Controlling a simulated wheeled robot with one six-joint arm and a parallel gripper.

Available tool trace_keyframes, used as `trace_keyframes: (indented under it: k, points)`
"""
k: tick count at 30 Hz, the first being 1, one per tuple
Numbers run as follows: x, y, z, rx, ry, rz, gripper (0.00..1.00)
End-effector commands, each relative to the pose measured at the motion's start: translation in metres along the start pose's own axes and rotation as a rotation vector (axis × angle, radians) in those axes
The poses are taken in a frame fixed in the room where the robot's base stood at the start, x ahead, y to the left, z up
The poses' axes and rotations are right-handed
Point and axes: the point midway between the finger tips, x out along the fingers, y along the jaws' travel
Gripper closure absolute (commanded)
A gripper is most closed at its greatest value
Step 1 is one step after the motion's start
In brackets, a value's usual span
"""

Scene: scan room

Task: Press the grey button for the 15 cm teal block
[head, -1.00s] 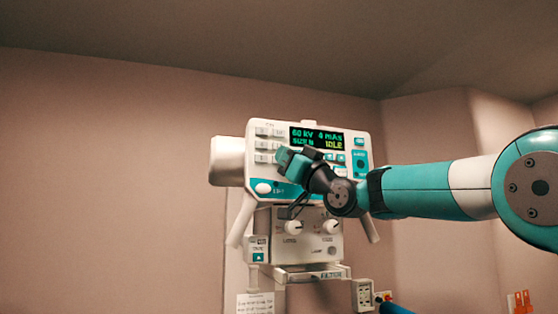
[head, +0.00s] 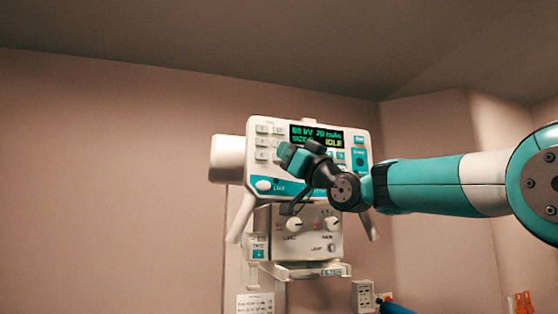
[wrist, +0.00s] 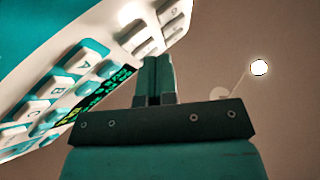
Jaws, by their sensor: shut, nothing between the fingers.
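The white and teal control panel (head: 337,195) hangs on the wall in the middle of the head view. Its dark screen (head: 316,135) reads about "80 kV 20 mAs" and "IDLE"; the second line's size text is blurred. Pale grey buttons (head: 262,142) stand in columns left of the screen. The wrist view shows light buttons, among them one marked A (wrist: 83,69) and pale ones higher up (wrist: 140,42). My gripper (head: 287,155) is shut and empty in front of the panel, just right of the grey columns. Contact cannot be told. I see no separate teal block.
Below the panel is a white box with two knobs (head: 295,224) and a tray (head: 300,271). Handles (head: 241,217) jut down at the panel's sides. A wall socket (head: 363,295) is at lower right. The wall to the left is clear.

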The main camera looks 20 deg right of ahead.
Motion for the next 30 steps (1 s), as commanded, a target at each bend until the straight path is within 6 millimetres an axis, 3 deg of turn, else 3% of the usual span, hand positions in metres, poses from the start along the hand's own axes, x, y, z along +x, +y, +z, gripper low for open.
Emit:
trace_keyframes:
  k: [5,20,30]
  points:
    - [-0.001,-0.001,0.0,0.0,0.0,0.0,1.0]
    - [-0.033,-0.023,-0.021,-0.001,0.001,0.0,1.0]
    - [-0.035,-0.025,-0.025,0.0,0.0,0.0,1.0]
